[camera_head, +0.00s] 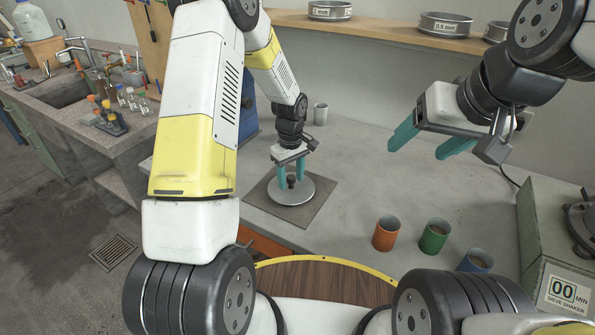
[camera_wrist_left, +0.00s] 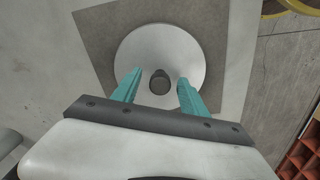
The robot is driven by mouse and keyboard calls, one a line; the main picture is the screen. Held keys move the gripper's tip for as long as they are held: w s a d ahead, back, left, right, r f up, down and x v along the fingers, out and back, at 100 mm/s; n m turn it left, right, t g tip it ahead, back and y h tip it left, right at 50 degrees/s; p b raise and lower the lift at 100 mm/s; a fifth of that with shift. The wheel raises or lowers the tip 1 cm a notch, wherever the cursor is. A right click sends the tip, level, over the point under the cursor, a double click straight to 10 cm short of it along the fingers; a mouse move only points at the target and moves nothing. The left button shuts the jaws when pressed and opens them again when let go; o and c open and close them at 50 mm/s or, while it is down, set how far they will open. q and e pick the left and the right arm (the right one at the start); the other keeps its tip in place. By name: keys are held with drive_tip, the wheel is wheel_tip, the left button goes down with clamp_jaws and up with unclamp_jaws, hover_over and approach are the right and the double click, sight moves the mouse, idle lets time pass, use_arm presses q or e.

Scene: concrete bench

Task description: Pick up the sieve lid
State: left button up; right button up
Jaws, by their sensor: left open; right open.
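The sieve lid (camera_head: 309,190) is a round pale metal disc with a dark knob (camera_head: 291,181) at its middle. It lies on a dark square mat (camera_head: 316,213) on the bench. In the left wrist view the lid (camera_wrist_left: 160,45) shows its knob (camera_wrist_left: 159,83) between the fingers. My left gripper (camera_head: 291,184) is open over the lid, its teal fingers pointing down on either side of the knob, apart from it in the wrist view (camera_wrist_left: 157,82). My right gripper (camera_head: 418,150) is open and empty, raised above the bench at the right.
Orange (camera_head: 386,234), green (camera_head: 434,236) and blue (camera_head: 475,262) cups stand at the front right, beside the sieve shaker (camera_head: 550,240). A grey cup (camera_head: 320,114) stands behind my left gripper. Sieves (camera_head: 445,24) sit on a shelf (camera_head: 380,29). The bench middle (camera_head: 370,165) is clear.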

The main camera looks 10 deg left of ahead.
use_arm(q)
drive_tip(key=shift+f, duration=0.1)
drive_tip(key=shift+c, duration=0.4)
clamp_jaws()
